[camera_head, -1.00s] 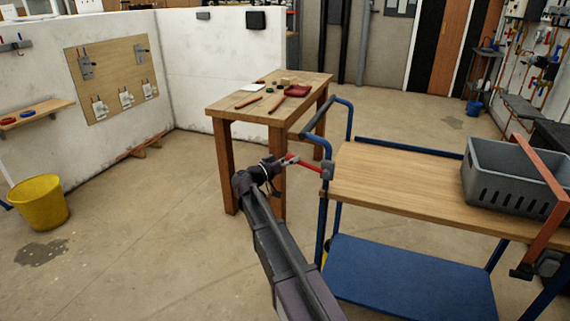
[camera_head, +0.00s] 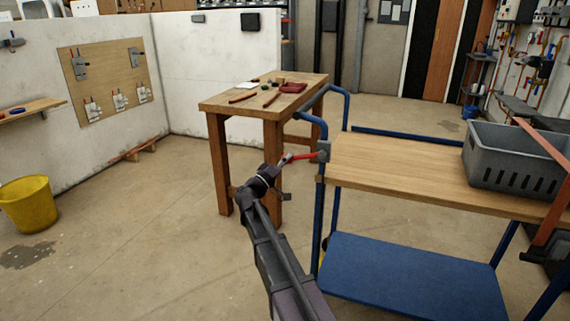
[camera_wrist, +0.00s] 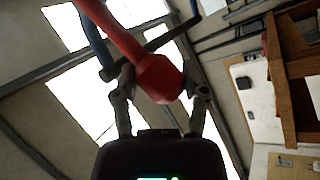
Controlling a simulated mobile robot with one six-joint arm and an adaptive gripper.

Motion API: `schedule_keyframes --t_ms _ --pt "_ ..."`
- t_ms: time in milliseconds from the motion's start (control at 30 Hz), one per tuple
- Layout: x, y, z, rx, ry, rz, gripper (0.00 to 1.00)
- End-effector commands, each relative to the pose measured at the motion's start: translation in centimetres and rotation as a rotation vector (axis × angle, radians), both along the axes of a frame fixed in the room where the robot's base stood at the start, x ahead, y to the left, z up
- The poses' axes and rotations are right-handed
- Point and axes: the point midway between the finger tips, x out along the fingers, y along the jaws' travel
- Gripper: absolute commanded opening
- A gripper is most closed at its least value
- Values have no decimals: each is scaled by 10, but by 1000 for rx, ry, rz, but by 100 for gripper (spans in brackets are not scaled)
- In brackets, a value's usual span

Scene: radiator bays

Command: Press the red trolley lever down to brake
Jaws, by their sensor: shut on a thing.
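The red lever (camera_head: 304,156) juts left from a grey mount (camera_head: 323,151) on the near left corner of the trolley (camera_head: 400,167). In the head view it lies close to level, its free end slightly lower than the mount. My gripper (camera_head: 287,158) is at that free end. In the wrist view the lever's thick red end (camera_wrist: 158,78) sits between the two fingers of my gripper (camera_wrist: 162,92), which are closed around it. The fingertips are small and partly hidden in the head view.
A grey crate (camera_head: 490,177) stands on the trolley's right side, and a blue shelf (camera_head: 410,282) is below. A wooden workbench (camera_head: 216,104) with tools stands just behind my gripper. A yellow bucket (camera_head: 28,206) stands at the left. The floor between is clear.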

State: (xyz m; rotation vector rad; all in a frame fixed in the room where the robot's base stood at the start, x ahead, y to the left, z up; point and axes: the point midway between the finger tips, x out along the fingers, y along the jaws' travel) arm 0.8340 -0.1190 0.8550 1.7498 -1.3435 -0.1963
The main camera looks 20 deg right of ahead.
Motion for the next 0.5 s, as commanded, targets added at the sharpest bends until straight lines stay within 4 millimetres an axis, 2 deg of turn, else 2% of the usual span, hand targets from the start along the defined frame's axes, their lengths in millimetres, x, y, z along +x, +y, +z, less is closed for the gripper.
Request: schedule_keyframes --t_ms 33,100,500 --pt "0 0 -7 -18 14 5 0" --pt "0 -2 -10 -41 33 4 0" --pt "-2 -7 -15 -97 77 1 0"
